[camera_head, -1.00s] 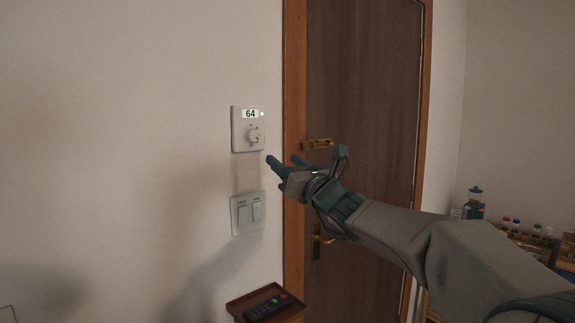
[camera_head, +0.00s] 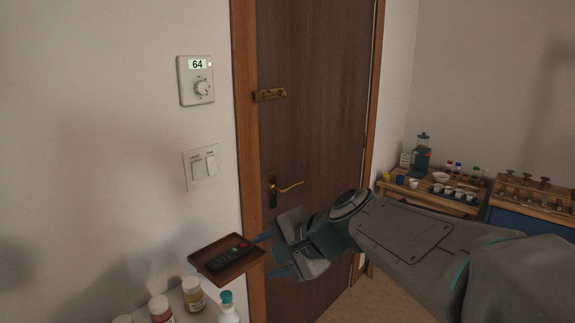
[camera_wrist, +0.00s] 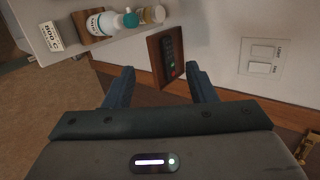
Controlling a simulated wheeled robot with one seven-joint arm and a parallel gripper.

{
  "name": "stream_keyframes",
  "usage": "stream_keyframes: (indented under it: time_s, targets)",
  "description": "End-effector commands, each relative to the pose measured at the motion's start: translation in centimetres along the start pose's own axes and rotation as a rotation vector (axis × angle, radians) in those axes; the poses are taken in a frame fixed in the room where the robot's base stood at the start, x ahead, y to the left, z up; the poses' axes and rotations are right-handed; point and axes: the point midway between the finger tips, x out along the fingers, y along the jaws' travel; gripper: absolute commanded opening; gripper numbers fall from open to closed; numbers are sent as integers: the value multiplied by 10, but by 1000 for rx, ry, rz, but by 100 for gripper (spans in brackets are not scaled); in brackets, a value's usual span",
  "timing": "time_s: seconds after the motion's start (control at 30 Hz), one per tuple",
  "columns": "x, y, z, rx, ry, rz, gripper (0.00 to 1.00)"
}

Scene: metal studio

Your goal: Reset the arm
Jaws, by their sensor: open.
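My gripper (camera_head: 270,254) is open and empty in the head view, low in front of the door's left frame and just right of a small wooden tray. In the wrist view its two fingers (camera_wrist: 162,88) stand apart with nothing between them. My arm reaches in from the lower right. No held object shows.
The wooden tray (camera_head: 203,263) holds a black remote (camera_head: 227,256). Bottles (camera_head: 193,293) stand on a shelf below. A thermostat reading 64 (camera_head: 196,81) and a light switch (camera_head: 202,166) are on the wall. The door (camera_head: 312,140) has a brass handle (camera_head: 290,187). Side tables (camera_head: 470,208) stand right.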

Motion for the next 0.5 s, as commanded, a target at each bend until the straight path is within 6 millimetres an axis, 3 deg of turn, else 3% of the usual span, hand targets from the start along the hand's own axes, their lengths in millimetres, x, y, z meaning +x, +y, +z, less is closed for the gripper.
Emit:
stream_keyframes:
  time_s: [0.3,0.5]
  targets:
    - [-54,140,-8,-464,61,447,51]
    - [-90,205,-14,-684,40,680,51]
